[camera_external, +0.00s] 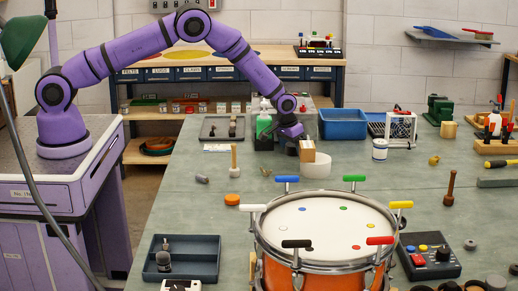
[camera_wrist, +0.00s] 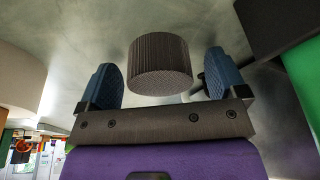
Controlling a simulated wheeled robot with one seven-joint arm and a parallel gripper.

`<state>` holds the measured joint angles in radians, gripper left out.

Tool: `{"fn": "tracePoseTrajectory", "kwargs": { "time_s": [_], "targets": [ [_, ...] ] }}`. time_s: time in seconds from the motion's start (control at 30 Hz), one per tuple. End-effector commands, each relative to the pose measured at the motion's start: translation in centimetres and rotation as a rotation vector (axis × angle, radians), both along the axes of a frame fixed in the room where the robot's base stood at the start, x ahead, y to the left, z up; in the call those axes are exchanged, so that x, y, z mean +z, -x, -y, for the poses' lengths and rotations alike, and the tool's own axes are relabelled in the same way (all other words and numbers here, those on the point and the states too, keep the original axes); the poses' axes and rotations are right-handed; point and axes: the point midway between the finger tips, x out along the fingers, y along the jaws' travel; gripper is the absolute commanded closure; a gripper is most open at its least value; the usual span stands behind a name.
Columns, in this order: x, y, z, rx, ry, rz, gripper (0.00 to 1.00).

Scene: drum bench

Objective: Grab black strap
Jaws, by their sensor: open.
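A dark ribbed roll, which looks like the coiled black strap (camera_wrist: 160,66), stands on the bench in the middle of the wrist view. My gripper (camera_wrist: 162,80) is open, with one blue fingertip on each side of the roll and a visible gap on both sides. In the external view my gripper (camera_external: 291,139) points down low over the far middle of the bench, left of a small tan block. I cannot clearly make out the strap in that view.
A blue bin (camera_external: 343,124) is behind to the right. The drum (camera_external: 327,226) with coloured handles fills the front.

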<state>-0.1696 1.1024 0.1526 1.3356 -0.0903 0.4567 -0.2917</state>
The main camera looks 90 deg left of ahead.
Motion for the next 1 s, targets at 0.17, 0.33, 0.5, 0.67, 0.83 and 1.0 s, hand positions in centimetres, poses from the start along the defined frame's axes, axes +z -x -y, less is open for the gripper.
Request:
{"fn": "tracePoseTrajectory", "kwargs": {
  "time_s": [0.17,0.33,0.5,0.67,0.83,1.0],
  "targets": [
    [0.1,0.0,0.0,0.0,-0.001,0.001,0.16],
    [0.1,0.0,0.0,0.0,-0.001,0.001,0.55],
    [0.1,0.0,0.0,0.0,0.0,0.001,0.63],
    [0.3,0.0,0.0,0.0,0.0,0.002,0.63],
    [2.3,-0.1,0.0,-0.001,-0.001,0.004,0.63],
    [5.5,-0.1,0.0,-0.001,-0.001,0.004,0.63]
  ]
}}
